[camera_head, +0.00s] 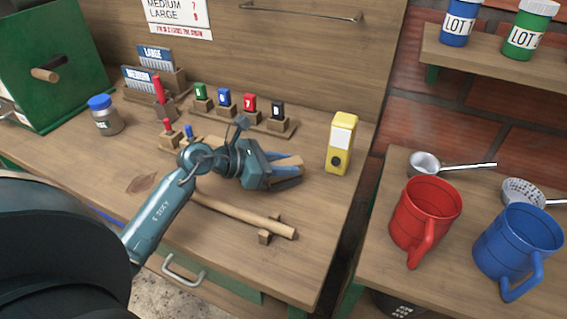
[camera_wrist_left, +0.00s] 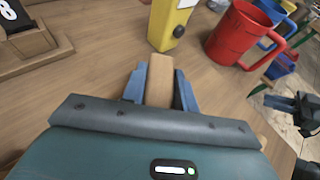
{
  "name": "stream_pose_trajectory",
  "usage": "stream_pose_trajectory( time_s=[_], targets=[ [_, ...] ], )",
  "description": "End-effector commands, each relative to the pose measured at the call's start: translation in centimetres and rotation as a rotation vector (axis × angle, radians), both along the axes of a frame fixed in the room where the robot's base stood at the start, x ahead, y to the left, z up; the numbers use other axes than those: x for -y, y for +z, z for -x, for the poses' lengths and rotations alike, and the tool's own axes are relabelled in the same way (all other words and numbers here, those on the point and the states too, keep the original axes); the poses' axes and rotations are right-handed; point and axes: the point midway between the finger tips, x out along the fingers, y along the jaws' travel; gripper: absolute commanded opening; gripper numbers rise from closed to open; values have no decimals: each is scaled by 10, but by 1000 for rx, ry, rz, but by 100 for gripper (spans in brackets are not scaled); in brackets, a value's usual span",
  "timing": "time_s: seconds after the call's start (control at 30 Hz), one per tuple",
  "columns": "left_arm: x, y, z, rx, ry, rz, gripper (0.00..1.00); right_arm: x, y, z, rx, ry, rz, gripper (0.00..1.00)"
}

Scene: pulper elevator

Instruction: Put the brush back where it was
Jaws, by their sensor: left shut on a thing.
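My left gripper (camera_head: 284,171) is shut on a light wooden piece, which I take to be the brush (camera_head: 285,161). In the left wrist view the wooden end of the brush (camera_wrist_left: 160,78) sticks out between the two blue fingers of the left gripper (camera_wrist_left: 160,90). No bristles show clearly; the gripper hides much of the brush. The gripper is over the right part of the wooden bench, left of the yellow box. A dark shape (camera_wrist_left: 296,108) at the right edge of the wrist view looks like my right gripper; its jaws are unclear.
A wooden rod (camera_head: 245,215) lies across small supports at the bench's front. A yellow box (camera_head: 341,143) stands right of the gripper. Numbered blocks (camera_head: 249,103) stand in wooden holders behind. A jar (camera_head: 104,116) is left. Red (camera_head: 424,212) and blue mugs (camera_head: 517,245) are on the right table, across a gap.

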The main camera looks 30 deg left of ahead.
Motion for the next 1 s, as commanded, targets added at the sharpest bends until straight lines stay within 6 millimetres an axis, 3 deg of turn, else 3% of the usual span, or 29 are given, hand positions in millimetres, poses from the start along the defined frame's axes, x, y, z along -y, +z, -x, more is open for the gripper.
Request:
stream_pose_trajectory(
  time_s=[0.13,0.17,0.4,0.73,1.0],
  targets=[
    [0,-4,0,1,0,-1,11,-1,-4,0,-1,-2,-5,18],
    [0,-3,0,0,-1,0,31,-1,-3,0,-1,-1,-6,18],
    [0,-3,0,0,-1,0,51,-1,-2,0,-1,-1,-6,18],
    [-1,3,1,1,0,-1,51,-2,3,0,0,2,-3,18],
    [-33,17,36,-2,0,-5,51,-2,-6,0,-1,4,-9,18]
  ],
)
